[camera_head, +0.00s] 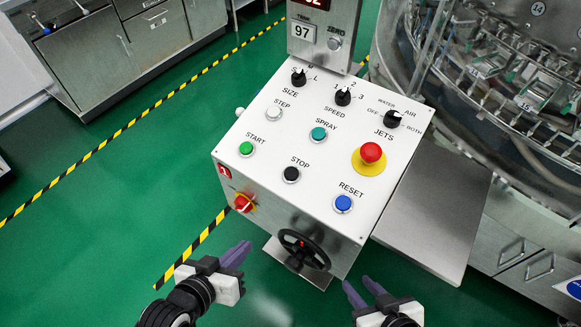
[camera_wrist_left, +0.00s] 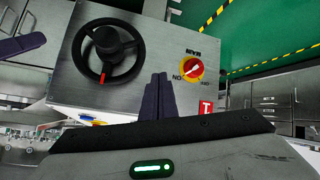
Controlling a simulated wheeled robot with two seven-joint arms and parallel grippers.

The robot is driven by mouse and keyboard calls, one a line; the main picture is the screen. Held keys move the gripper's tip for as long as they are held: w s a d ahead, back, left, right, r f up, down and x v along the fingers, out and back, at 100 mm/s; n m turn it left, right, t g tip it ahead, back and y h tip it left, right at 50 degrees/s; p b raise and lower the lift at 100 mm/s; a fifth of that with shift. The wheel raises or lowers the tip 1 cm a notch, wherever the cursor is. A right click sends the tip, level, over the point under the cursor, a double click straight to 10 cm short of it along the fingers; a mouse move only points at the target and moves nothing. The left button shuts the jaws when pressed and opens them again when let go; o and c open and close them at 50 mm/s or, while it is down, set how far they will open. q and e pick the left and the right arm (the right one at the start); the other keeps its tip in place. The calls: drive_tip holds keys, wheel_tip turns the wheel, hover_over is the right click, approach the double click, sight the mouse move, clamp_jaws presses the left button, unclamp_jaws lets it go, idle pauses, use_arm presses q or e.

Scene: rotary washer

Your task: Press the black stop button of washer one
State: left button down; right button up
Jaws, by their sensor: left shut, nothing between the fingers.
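The black stop button (camera_head: 291,174) is on the sloped white top of the control panel (camera_head: 262,178), below the label STOP. The green start button (camera_head: 246,148) is to its left and the blue reset button (camera_head: 343,203) to its right. My left gripper (camera_head: 243,249) is shut and empty, in front of the panel's lower left, apart from the stop button. In the left wrist view its closed fingers (camera_wrist_left: 159,92) point at the panel's steel front; the stop button is out of that view. My right gripper (camera_head: 357,282) is low, right of the handwheel, fingers apart and empty.
A black handwheel (camera_head: 304,250) sticks out from the panel front between my grippers. A red and yellow rotary switch (camera_head: 243,203) is on the front near my left gripper. A red emergency knob (camera_head: 371,153) stands up on the panel. The green floor at left is clear.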

use_arm(q)
drive_tip(key=w+d+r+g+h+p, duration=0.1)
drive_tip(key=w+d+r, duration=0.3)
drive_tip(key=r, duration=0.6)
drive_tip(key=w+d+r+g+h+p, duration=0.1)
drive_tip(key=w+d+r+h+p, duration=0.2)
drive_tip(key=w+r, duration=0.4)
wheel_tip(320, 180, up, 4)
drive_tip(key=shift+w+d+r+p, duration=0.1)
drive_tip(key=shift+w+d+p, duration=0.1)
drive_tip(key=shift+d+p, duration=0.55)
drive_tip(key=shift+a, duration=0.1)
drive_tip(key=b, duration=0.3)
hover_over(291, 173)
drive_tip(key=s+a, duration=0.2)
drive_tip(key=shift+m, duration=0.3)
drive_tip(key=f, duration=0.6)
drive_tip(key=shift+s+a+f, duration=0.15)
drive_tip(key=shift+s, duration=0.05)
drive_tip(key=shift+w+d+f+b, duration=0.15)
drive_tip(key=shift+f+b, duration=0.25)
drive_tip(key=shift+f, duration=0.15)
drive_tip(key=shift+w+d+f+b, duration=0.1)
drive_tip(key=shift+w+f+b, duration=0.05)
drive_tip(key=shift+f+b, duration=0.3)
drive_tip(key=shift+f, duration=0.1)
